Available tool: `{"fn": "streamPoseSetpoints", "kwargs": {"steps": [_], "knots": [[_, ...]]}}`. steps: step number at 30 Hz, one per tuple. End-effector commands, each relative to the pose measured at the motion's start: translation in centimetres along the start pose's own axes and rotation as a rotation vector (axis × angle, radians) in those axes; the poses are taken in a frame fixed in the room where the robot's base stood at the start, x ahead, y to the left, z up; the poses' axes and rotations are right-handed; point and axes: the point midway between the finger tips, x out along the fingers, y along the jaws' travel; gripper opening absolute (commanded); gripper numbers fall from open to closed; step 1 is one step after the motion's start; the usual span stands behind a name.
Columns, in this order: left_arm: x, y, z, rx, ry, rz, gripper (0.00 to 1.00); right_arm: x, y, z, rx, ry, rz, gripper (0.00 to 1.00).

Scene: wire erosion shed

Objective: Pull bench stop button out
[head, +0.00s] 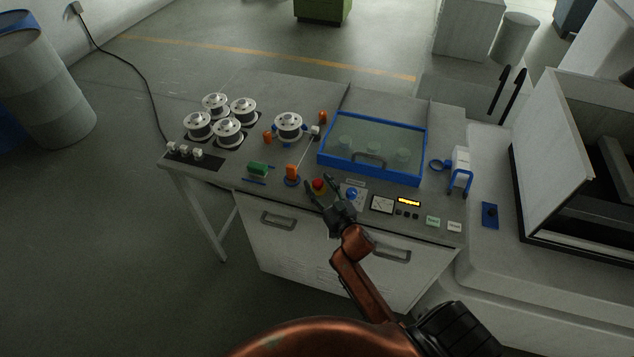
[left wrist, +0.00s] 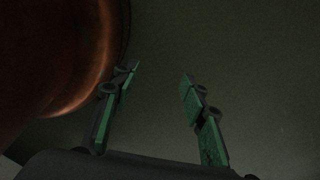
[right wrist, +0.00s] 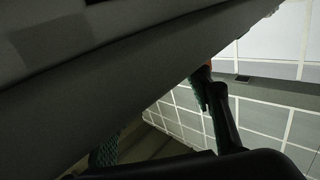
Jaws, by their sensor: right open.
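The red stop button (head: 319,184) sits near the front edge of the grey bench (head: 225,180) in the head view. My right gripper (head: 322,188) is open, with its two fingers spread on either side of the button; I cannot tell whether they touch it. The right wrist view shows its fingers (right wrist: 155,118) apart, with the dark bench edge filling much of the frame. A small orange-red bit (right wrist: 204,72) shows by one fingertip. My left gripper (left wrist: 160,90) is open and empty over dark floor, in the left wrist view only.
A blue knob (head: 351,194) and a meter (head: 382,204) stand right of the button. An orange post (head: 292,172) stands just left. A blue-framed clear tank (head: 323,152) lies behind. Several wire spools (head: 228,131) stand at the back left.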

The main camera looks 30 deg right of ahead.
Motion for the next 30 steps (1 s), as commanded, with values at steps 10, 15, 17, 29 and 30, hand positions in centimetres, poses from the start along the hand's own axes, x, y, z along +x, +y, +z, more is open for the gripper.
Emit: {"fn": "streamPoseSetpoints", "kwargs": {"steps": [10,15,17,29,30], "knots": [[0.0,-0.2,-3.1,0.006,0.04,-0.002,0.4,0.9,-0.2,0.0,0.0,0.0,-0.003,0.46],[0.0,-0.2,-2.6,0.004,0.033,-0.002,0.4,0.9,-0.2,0.0,0.0,0.0,-0.004,0.37],[0.0,-0.2,-2.2,0.004,0.029,-0.002,0.4,0.9,-0.2,0.0,0.0,0.0,-0.004,0.33],[0.0,-0.1,-1.3,0.002,0.017,-0.001,0.4,0.9,-0.1,0.0,0.0,0.0,-0.003,0.05],[0.0,-0.1,-1.4,0.002,0.017,-0.001,0.4,0.9,-0.1,0.0,0.0,0.0,-0.003,0.02]]}}
